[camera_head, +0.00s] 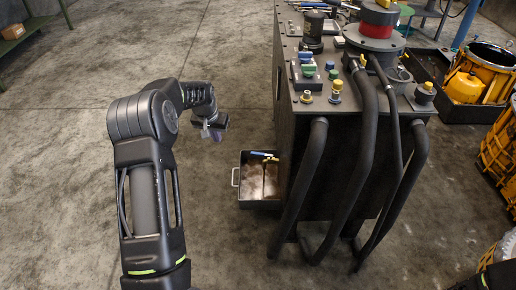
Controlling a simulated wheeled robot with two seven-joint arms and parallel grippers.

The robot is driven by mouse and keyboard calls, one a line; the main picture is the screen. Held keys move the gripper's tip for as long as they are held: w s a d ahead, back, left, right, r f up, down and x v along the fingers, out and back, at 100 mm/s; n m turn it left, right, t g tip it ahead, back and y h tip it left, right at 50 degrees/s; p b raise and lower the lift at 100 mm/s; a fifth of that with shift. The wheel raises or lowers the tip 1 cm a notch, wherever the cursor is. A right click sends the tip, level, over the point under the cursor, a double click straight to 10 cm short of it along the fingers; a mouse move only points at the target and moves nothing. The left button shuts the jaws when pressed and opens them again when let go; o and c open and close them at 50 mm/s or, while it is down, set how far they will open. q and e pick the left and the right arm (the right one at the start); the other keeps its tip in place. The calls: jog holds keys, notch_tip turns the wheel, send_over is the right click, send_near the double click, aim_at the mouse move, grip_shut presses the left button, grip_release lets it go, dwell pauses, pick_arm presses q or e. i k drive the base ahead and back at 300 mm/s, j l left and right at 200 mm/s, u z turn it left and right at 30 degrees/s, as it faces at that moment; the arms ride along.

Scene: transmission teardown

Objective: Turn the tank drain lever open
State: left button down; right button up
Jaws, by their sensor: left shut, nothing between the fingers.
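The tank (340,160) is a tall dark box on the right half of the view, with thick black hoses down its front. A small blue lever (261,153) sticks out low from the tank's left side, with a brass-coloured fitting (271,158) beside it. It lies above a shallow dark tray of brown liquid. My left gripper (216,132) is shut and empty, in the air to the left of the lever and apart from it. Its fingertips are small and partly blurred. My right gripper is not in view.
The drain tray (240,192) with a pale handle sits on the floor against the tank. Fittings and coloured caps cover the tank's top. The concrete floor (70,150) at left is clear.

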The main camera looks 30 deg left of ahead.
aim_at(254, 153)
jog(key=i, duration=1)
